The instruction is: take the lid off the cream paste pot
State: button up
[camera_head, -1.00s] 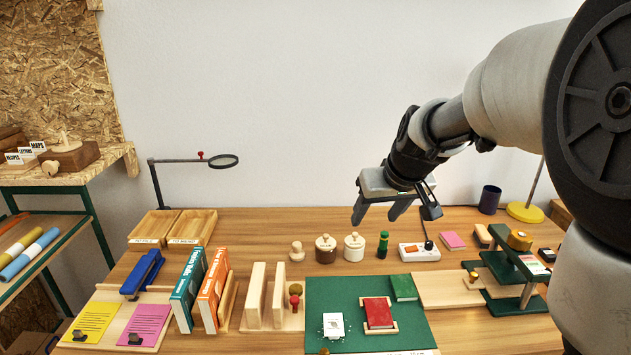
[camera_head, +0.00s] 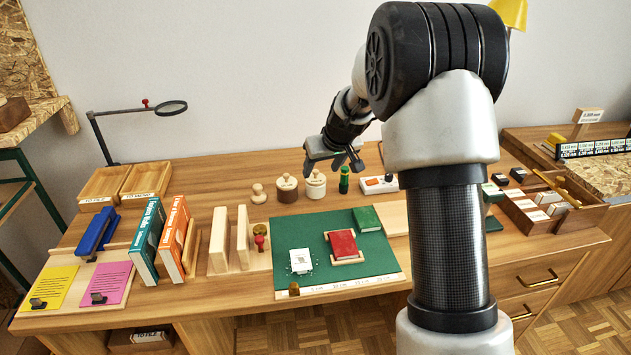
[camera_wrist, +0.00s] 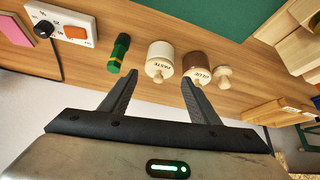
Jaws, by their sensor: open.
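The cream paste pot (camera_head: 316,187) stands upright on the desk with its knobbed wooden lid (camera_head: 316,175) on. In the wrist view the cream pot (camera_wrist: 160,54), lettered PASTE, shows its lid (camera_wrist: 158,70) towards me, between and beyond my fingertips. My gripper (camera_head: 333,167) is open and empty, above and slightly right of the pot in the head view. In the wrist view my two fingers (camera_wrist: 158,85) are spread wide and apart from the pot. The brown glue pot (camera_head: 287,192) stands just left of the cream pot, also lidded.
A pale wooden knob piece (camera_head: 259,194) is left of the glue pot. The green mat (camera_head: 290,240) lies in front.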

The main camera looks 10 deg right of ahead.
aim_at(317, 174)
jog(key=shift+w+r+b+x, duration=0.1)
jog(key=shift+b+x, duration=0.1)
jog(key=shift+x, duration=0.7)
jog(key=shift+w+r+b+x, duration=0.1)
jog(key=shift+w+b+x, duration=0.1)
jog(key=shift+x, duration=0.75)
jog(key=shift+w+b+x, duration=0.1)
jog(key=shift+b+x, duration=0.1)
jog(key=shift+x, duration=0.7)
jog(key=shift+c, duration=0.3)
jog(key=c, duration=0.7)
